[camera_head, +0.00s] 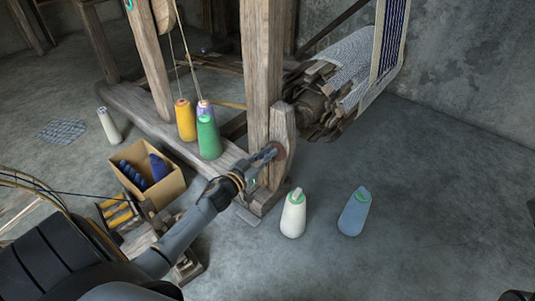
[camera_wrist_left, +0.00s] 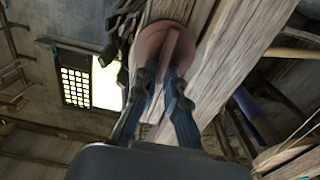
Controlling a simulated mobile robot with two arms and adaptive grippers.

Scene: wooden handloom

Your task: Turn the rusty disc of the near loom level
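The rusty disc (camera_head: 280,151) is a small reddish-brown round piece on the side of the near loom's wooden post (camera_head: 283,125). In the left wrist view the disc (camera_wrist_left: 151,42) lies flat against the wood, with a raised bar (camera_wrist_left: 171,48) across its face. The bar leans slightly in that picture. My left gripper (camera_head: 272,153) reaches the disc from the left. In the left wrist view its fingertips (camera_wrist_left: 161,80) stand close on either side of the bar's lower end and appear shut on it.
Yellow (camera_head: 185,120) and green (camera_head: 208,137) cones stand on the loom's beam. A cardboard box (camera_head: 172,190) with blue yarn sits beside my left arm.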

